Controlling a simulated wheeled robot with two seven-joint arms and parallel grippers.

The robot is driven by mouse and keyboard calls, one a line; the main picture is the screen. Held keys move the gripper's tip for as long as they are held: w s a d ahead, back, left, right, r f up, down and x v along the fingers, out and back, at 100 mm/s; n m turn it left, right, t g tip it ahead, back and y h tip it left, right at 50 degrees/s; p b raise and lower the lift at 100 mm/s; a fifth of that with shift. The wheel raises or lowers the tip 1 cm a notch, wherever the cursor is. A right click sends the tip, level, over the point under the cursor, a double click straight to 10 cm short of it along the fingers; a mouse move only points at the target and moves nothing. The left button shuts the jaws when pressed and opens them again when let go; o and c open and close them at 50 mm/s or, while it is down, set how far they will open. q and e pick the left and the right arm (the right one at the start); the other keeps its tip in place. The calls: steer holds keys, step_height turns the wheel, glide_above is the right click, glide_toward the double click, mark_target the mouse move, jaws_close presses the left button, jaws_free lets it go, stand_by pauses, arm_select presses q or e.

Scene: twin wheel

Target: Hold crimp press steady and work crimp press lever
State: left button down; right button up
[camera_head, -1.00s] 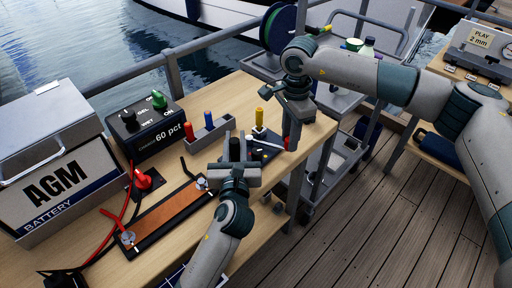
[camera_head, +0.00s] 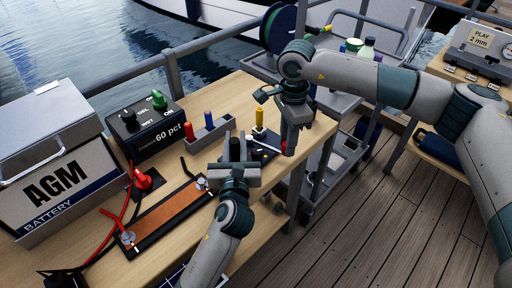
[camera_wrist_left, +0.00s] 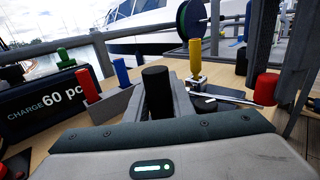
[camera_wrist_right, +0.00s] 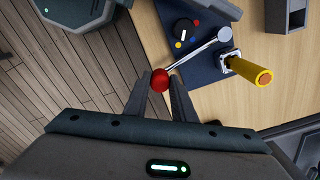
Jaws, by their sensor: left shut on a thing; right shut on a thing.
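The crimp press shows as a dark blue base (camera_wrist_right: 190,62) in the right wrist view, with a black dial and a metal lever (camera_wrist_right: 200,53) ending in a red knob (camera_wrist_right: 160,80). My right gripper (camera_wrist_right: 160,88) is shut on the red knob; in the head view this gripper (camera_head: 289,147) is at the table's right edge. My left gripper (camera_head: 238,158) is shut on an upright black cylindrical grip (camera_wrist_left: 157,90), standing between its fingers in the left wrist view. Whether this grip joins the press base is hidden.
A yellow-handled post (camera_head: 259,118) stands close beside the lever. A grey holder (camera_head: 212,134) with red and blue handles, a charger box (camera_head: 146,128), a battery (camera_head: 60,185) and a copper-coloured strip (camera_head: 165,217) fill the left. A cart (camera_head: 345,105) stands beyond the table.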

arm_select(q)
steer(key=shift+f, duration=0.15)
arm_select(e)
steer(key=shift+s+a+m, duration=0.3)
steer(key=shift+s, duration=0.2)
steer(key=o, duration=1)
steer(key=shift+a, duration=0.1)
steer(key=shift+w, duration=0.1)
steer(key=shift+r, duration=1.5)
steer(key=d, duration=0.1)
steer(key=s+d, duration=0.1)
steer(key=d, duration=0.1)
steer(key=s+d, duration=0.1)
steer(key=shift+s+d, duration=0.1)
steer(key=shift+d, duration=0.25)
